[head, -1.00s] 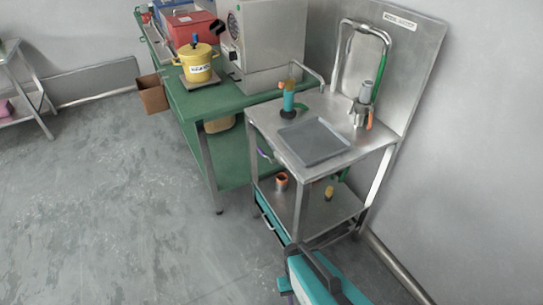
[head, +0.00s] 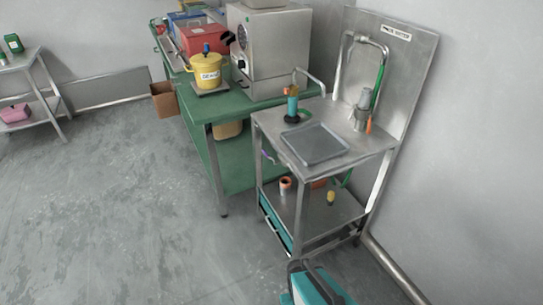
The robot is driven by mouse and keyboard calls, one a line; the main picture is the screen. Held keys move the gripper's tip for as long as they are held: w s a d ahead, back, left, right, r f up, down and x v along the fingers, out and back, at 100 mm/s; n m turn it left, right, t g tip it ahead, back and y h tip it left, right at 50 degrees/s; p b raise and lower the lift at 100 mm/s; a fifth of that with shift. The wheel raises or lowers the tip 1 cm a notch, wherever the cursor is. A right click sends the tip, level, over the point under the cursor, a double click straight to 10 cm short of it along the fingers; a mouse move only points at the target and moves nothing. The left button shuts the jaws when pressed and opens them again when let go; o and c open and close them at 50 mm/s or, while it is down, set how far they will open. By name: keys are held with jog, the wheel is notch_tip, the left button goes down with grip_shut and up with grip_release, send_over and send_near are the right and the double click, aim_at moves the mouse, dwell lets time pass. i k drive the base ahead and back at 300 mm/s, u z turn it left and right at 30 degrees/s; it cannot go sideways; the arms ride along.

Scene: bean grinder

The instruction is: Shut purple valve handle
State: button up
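A small purple piece (head: 268,156), likely the valve handle, shows at the left side of the steel sink table (head: 365,143), just under its top. It is too small for me to tell whether it is turned open or shut. A teal and dark grey part at the bottom edge, in front of the table, looks like part of my own body. I see no gripper fingers in the head view. Nothing is seen touching the purple piece.
A green workbench (head: 240,110) stands left of the steel table, holding a yellow pot (head: 207,72) and a large steel machine (head: 268,50). Another rack (head: 45,90) is far left. The grey floor (head: 110,210) between is clear.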

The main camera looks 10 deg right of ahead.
aim_at(266, 154)
jog(key=u, duration=0.1)
jog(key=i, duration=0.9)
jog(key=z, duration=0.05)
